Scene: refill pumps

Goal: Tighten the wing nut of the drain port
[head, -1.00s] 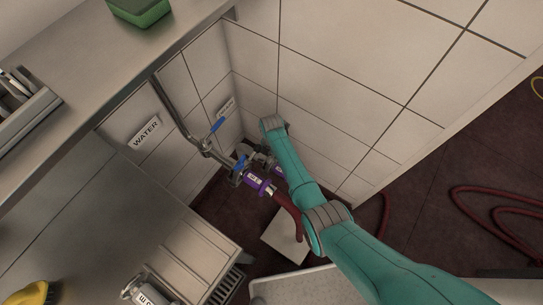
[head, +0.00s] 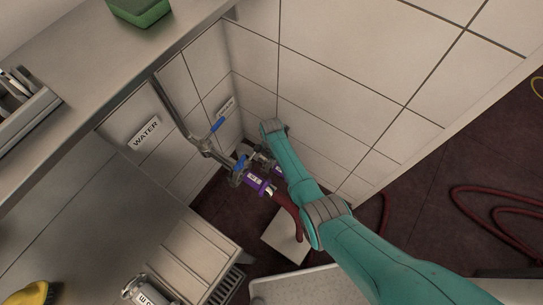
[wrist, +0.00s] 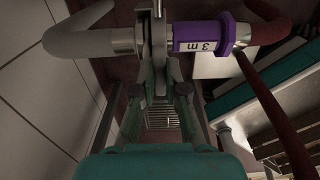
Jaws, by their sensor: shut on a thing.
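In the wrist view, a grey clamp (wrist: 153,28) joins a pale pipe elbow (wrist: 85,41) on the left to a metal fitting with a purple collar (wrist: 205,36) marked "3 m" on the right. My gripper (wrist: 159,84) is shut on the clamp's wing nut, just below the clamp; the fingers mostly hide the nut. In the head view, my teal arm reaches down to the corner pipework and hides the gripper and the nut. A purple-collared hose end (head: 257,184) shows left of the arm.
A red hose (head: 298,219) hangs below the arm. A steel counter (head: 75,88) overhangs at left. A floor grate (wrist: 162,116) shows beneath the fingers.

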